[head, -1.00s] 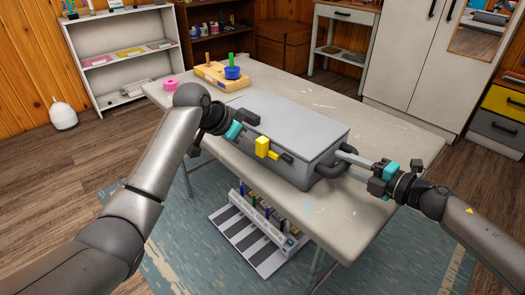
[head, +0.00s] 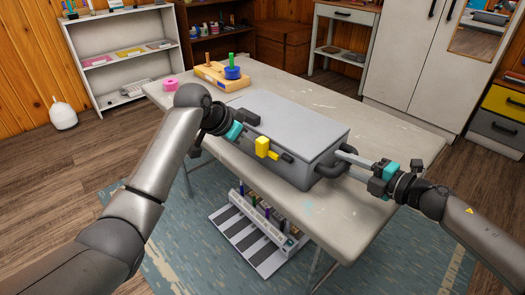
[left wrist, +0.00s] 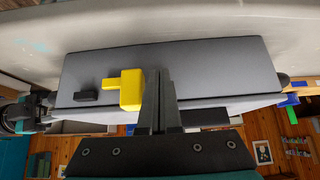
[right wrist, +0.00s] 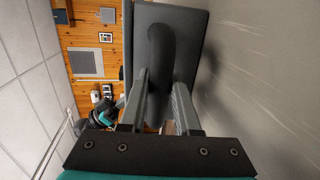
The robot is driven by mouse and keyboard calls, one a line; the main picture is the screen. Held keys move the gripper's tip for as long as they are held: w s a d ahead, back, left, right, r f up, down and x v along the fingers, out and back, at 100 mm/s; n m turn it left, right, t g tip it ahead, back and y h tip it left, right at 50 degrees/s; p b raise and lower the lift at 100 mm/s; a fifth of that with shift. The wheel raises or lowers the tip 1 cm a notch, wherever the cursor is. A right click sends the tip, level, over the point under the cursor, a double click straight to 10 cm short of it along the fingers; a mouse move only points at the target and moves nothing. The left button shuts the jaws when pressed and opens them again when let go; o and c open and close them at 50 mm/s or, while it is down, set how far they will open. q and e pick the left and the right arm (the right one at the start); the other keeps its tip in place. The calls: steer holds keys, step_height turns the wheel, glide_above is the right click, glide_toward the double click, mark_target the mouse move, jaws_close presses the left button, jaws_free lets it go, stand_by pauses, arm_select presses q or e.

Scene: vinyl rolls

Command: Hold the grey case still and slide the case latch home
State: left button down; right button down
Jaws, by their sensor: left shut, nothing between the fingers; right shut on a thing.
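The grey case (head: 285,128) sits on the table with its lid down. Its yellow latch (head: 262,147) is on the front face; it also shows in the left wrist view (left wrist: 131,90). The latch's thin end points at a dark catch (left wrist: 87,96), with little or no gap visible. My left gripper (head: 248,138) is shut and empty, its fingertips right beside the latch's block, on the side away from the catch; I cannot tell if they touch. My right gripper (head: 345,156) is shut on the dark case handle (head: 330,170) at the case's right end; the handle shows between its fingers (right wrist: 160,80).
The table (head: 390,135) is clear behind and right of the case. A rack (head: 262,240) with coloured items stands on the floor below.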

mark_target(261, 151)
arm_select(q)
steer(key=shift+s+d, duration=1.4)
steer(key=shift+d, duration=0.2)
arm_select(e)
steer(key=shift+s+f, duration=0.2)
steer(key=shift+f, duration=0.35)
arm_select(q)
steer(key=shift+w+a, duration=0.55)
steer(key=shift+a, duration=0.15)
steer(key=v, duration=0.8)
steer(key=shift+d, duration=0.1)
arm_select(e)
steer(key=c, duration=0.8)
jaws_free()
steer(key=shift+c, duration=0.2)
steer(key=o, duration=0.3)
steer(key=shift+w+r, duration=0.1)
steer(key=shift+r, duration=0.1)
